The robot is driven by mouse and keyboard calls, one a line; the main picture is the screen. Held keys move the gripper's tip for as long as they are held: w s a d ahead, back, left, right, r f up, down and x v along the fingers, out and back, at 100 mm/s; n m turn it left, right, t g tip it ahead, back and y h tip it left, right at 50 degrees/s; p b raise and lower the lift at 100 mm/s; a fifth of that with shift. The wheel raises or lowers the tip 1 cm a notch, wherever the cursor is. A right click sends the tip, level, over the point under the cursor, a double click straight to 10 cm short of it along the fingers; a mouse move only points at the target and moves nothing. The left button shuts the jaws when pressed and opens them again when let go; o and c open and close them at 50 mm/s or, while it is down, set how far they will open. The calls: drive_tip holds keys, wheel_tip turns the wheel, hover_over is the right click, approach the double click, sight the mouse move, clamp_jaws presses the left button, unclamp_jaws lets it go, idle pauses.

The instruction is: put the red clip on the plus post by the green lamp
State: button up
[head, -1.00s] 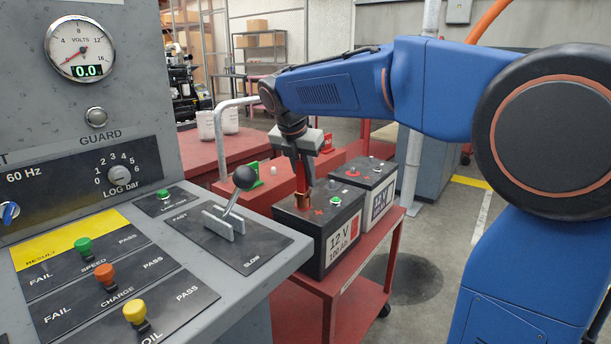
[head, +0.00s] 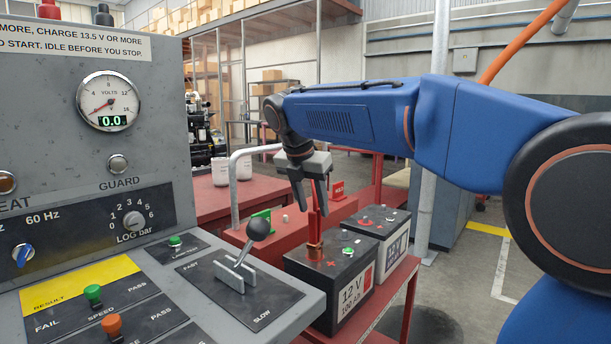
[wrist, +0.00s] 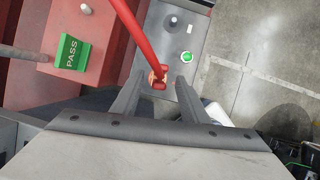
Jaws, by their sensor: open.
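The red clip (head: 314,248) with coppery jaws stands on the front black battery (head: 330,285), by the plus mark. It appears to be on the plus post, which it hides. The green lamp (head: 348,251) is on the same battery top, just right of the clip. My gripper (head: 309,202) is open and empty, above the clip and apart from it. In the wrist view the clip (wrist: 158,77) shows between the spread fingers, with its red cable running up and left. The green lamp (wrist: 186,56) lies beyond the right finger.
A second battery (head: 375,235) with a red lamp (head: 365,220) stands behind on the red cart (head: 385,310). A grey console with a lever knob (head: 258,230) is close on the left. A green PASS sign (wrist: 71,52) stands on the red bench. Grey floor is free on the right.

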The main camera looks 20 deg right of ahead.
drive_tip(key=v, duration=0.9)
drive_tip(key=shift+r, duration=0.35)
drive_tip(key=shift+s+f, duration=0.1)
drive_tip(key=shift+s, duration=0.05)
drive_tip(key=s+d+f+m+y, duration=0.1)
drive_tip(key=s+d+f+m, duration=0.2)
drive_tip(key=s+f+m, duration=0.6)
drive_tip(key=s+d+f+m+t+y, duration=0.1)
drive_tip(key=s+d+f+m, duration=0.3)
drive_tip(key=s+f+m, duration=0.5)
drive_tip(key=s+d+f+m+y, duration=0.1)
drive_tip(key=s+d+f+m, duration=0.2)
drive_tip(key=s+f+m, duration=0.5)
drive_tip(key=s+f, duration=0.3)
drive_tip(key=f, duration=0.2)
drive_tip(key=shift+s+d+f+m+t, duration=0.3)
drive_tip(key=shift+d+m, duration=0.1)
